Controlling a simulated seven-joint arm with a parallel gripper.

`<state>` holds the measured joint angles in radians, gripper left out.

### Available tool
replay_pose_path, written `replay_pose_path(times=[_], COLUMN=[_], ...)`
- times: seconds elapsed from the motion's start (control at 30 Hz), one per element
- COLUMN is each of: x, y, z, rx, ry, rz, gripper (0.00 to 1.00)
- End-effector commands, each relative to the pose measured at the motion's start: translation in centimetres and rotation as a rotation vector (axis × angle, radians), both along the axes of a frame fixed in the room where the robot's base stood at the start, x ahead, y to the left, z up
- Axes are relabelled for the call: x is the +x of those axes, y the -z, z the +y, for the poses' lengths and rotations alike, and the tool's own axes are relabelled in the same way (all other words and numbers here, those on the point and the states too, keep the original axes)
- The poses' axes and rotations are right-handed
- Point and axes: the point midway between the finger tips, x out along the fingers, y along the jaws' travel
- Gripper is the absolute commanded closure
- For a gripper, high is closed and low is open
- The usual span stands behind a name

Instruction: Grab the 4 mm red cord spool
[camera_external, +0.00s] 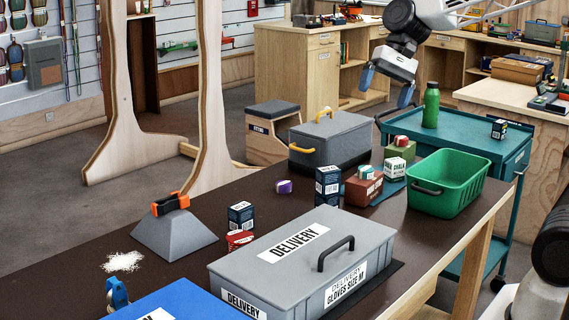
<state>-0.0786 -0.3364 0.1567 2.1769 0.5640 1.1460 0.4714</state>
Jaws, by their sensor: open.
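I cannot single out the 4 mm red cord spool for certain at this size. A small red item with white markings (239,239) lies on the dark table behind the grey delivery box. Another small red-topped item (401,141) sits on a green box (399,153), and a small teal-and-red item (365,173) sits on a brown-red box (363,190). My gripper (387,87) is open and empty, fingers pointing down, high above the far end of the table. It is well apart from all of these.
A grey delivery box (300,250) fills the front of the dark table (100,230). A green bin (440,200) stands at the right edge. A green bottle (431,106) stands on a teal cart.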

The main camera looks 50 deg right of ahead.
Motion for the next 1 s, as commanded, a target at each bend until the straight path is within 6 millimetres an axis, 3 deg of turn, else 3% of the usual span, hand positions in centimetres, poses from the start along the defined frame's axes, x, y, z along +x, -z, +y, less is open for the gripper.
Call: replay_pose_path(times=[0.7, 1.0], x=[16.5, 20.6], y=[1.1, 1.8], z=[12.3, 15.3], rx=[0.424, 0.519], ry=[0.395, 0.481], rz=[0.496, 0.638], gripper=[0.02, 0.02])
